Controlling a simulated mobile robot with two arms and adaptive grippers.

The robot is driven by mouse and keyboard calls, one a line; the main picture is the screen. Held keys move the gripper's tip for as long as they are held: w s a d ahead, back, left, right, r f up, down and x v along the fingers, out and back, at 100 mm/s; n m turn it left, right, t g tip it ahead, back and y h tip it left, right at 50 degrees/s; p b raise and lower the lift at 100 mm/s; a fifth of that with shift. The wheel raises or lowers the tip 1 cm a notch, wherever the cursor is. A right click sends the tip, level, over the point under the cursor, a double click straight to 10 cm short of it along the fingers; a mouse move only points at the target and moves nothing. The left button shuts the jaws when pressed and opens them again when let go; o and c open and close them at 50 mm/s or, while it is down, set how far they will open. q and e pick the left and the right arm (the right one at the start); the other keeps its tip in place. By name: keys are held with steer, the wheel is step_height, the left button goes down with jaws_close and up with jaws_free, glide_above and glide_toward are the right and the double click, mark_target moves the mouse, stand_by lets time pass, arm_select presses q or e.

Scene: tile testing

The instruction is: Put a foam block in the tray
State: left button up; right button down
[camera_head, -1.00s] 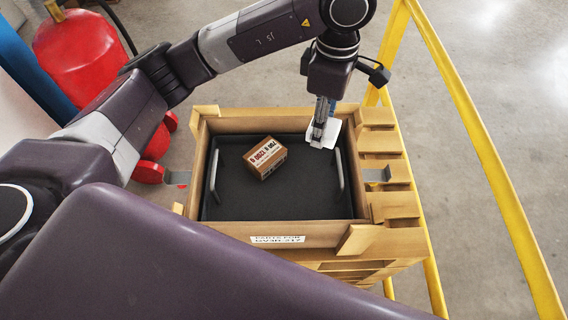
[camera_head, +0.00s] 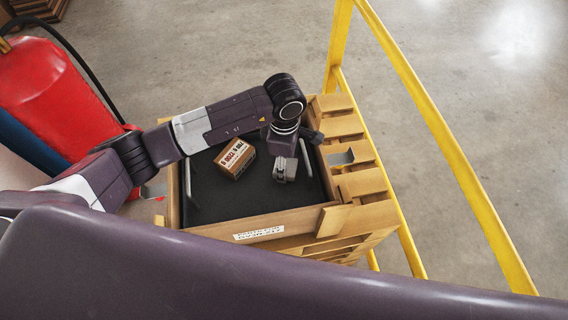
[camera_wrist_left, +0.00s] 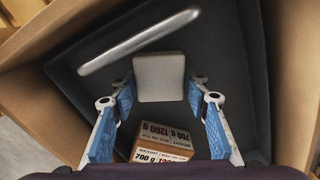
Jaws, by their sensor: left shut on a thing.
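A pale grey foam block (camera_wrist_left: 159,76) sits between the fingers of my left gripper (camera_wrist_left: 160,98) in the left wrist view. The gripper is shut on it. In the head view my left gripper (camera_head: 284,172) points down over the right part of the dark tray (camera_head: 215,205), between the brown box and the right handle. The block is mostly hidden there by the gripper. I cannot tell whether it touches the tray floor. My right gripper is not in view.
A brown printed box (camera_head: 235,158) lies in the tray, left of the gripper; it also shows in the wrist view (camera_wrist_left: 160,140). Metal handles (camera_head: 305,158) stand at the tray's sides. A wooden crate (camera_head: 285,222) surrounds the tray. A yellow rail (camera_head: 440,130) runs along the right.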

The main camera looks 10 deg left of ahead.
arm_select(q)
steer(key=shift+f, duration=0.95)
steer(key=o, duration=0.7)
steer(key=shift+r, duration=0.1)
steer(key=shift+o, duration=0.2)
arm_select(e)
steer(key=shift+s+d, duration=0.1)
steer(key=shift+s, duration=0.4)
arm_select(q)
steer(key=shift+r, duration=0.1)
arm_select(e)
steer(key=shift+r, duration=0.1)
